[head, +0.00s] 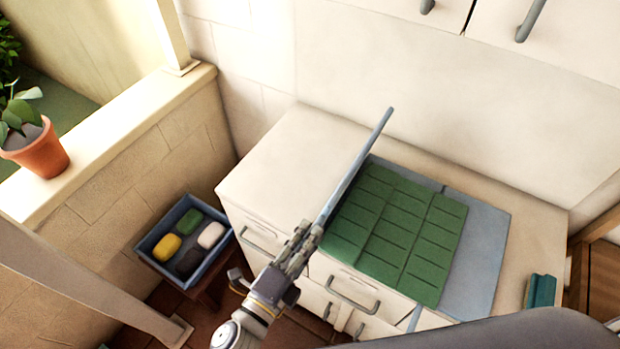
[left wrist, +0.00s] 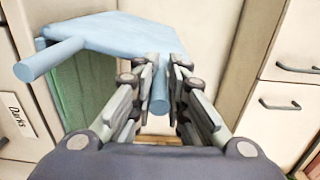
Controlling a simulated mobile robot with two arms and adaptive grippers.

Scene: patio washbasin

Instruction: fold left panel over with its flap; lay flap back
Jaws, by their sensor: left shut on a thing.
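A blue-grey folding mat lies on the pale counter. Its flat right panel (head: 484,250) is bare. Its left panel (head: 358,160) is raised and shows nearly edge-on as a thin blue strip slanting up toward the wall. My left gripper (head: 312,230) is at the near end of this strip. In the left wrist view, the gripper (left wrist: 160,75) is shut on a blue rod-like part of the light blue panel (left wrist: 125,32); a second rod (left wrist: 48,60) sticks out at left. I cannot tell the flap apart from the panel. My right gripper is not in view.
A green slatted sheet (head: 433,252) covers the mat's middle. A teal block (head: 540,291) sits at the counter's right. A blue-grey tray (head: 150,246) of coloured soaps stands at left; a potted plant (head: 40,152) is on the wall ledge. The counter's back left is clear.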

